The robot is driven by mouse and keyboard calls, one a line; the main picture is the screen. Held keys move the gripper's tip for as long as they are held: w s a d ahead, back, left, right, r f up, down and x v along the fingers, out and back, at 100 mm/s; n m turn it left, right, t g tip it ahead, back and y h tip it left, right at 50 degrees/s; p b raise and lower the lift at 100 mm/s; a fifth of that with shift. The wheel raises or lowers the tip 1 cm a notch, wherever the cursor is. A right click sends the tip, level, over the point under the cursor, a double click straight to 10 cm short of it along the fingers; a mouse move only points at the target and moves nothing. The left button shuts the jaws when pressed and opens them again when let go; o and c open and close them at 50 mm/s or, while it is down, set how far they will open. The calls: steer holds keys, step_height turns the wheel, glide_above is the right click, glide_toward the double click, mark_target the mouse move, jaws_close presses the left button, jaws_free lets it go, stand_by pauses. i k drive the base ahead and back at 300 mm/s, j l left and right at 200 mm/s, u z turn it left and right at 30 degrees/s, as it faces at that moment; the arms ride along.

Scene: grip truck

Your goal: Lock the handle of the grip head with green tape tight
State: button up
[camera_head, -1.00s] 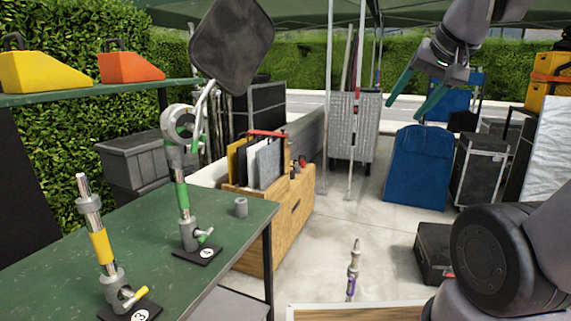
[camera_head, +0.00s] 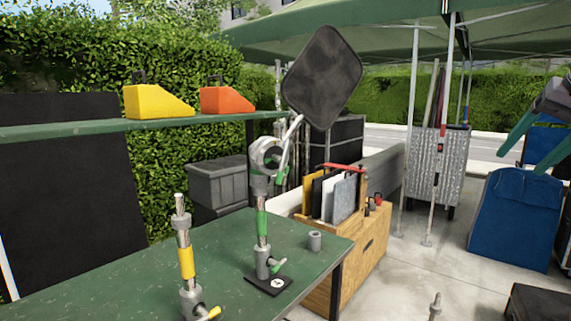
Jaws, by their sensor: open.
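The green-taped stand (camera_head: 261,225) stands upright on the green table (camera_head: 110,268), on a black numbered base. The grip head (camera_head: 268,156) sits on top of it, a round grey clamp. A handle with some green (camera_head: 283,158) shows on its right side; how tight it is I cannot tell. A light arm rises from the head to a dark rounded panel (camera_head: 322,77), which is tilted. My gripper (camera_head: 527,147) is at the right edge, partly out of frame, with green fingers apart and empty. It is well to the right of the grip head.
A yellow-taped stand (camera_head: 186,262) is at the front left of the table. A small grey cylinder (camera_head: 314,241) stands near the table's right edge. A wooden crate (camera_head: 345,262) with upright boards is beyond the table. Yellow and orange wedges (camera_head: 227,101) rest on a shelf.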

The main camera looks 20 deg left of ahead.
mark_target(281, 161)
steer(key=u, duration=0.8)
steer(key=k+u, duration=0.4)
steer(key=k+j+u, duration=0.15)
steer(key=u, duration=0.25)
